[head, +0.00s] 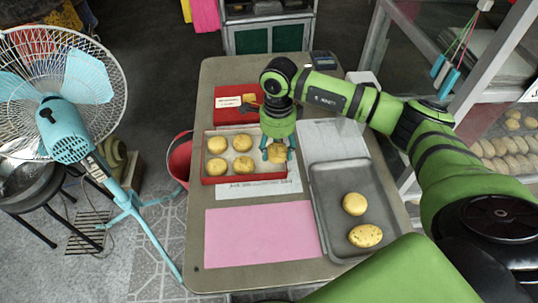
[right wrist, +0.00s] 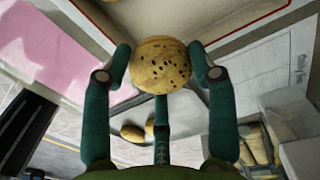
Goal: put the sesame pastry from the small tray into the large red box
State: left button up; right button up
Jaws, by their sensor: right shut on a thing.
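My right gripper (head: 278,155) is shut on a round golden sesame pastry (head: 277,153). In the right wrist view, black specks dot this pastry (right wrist: 160,65), which sits between the fingertips. In the head view it appears over the right side of the large red box (head: 225,181); its exact height is unclear. The box holds several round pastries, and the gripper partly hides its right back corner. The small grey tray (head: 335,235) is to the right, with a round pastry (head: 354,203) and an oval speckled pastry (head: 366,236) on it. My left gripper is not in view.
A smaller red box (head: 228,115) lies behind the large one. A pink sheet (head: 260,233) covers the table's front left. A fan (head: 72,120) and a red bucket (head: 180,160) stand left of the table. A glass case (head: 510,140) with pastries stands right.

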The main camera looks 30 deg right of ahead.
aim_at(270, 166)
jog(key=shift+w+a+f, duration=0.45)
jog(key=shift+a+f, duration=0.05)
jog(key=shift+a, duration=0.25)
notch_tip(270, 166, down, 4)
jog(key=shift+f+p, duration=0.1)
jog(key=shift+p, duration=0.4)
jog(key=o, duration=0.8)
jog(key=shift+f, duration=0.1)
jog(key=shift+o, duration=0.2)
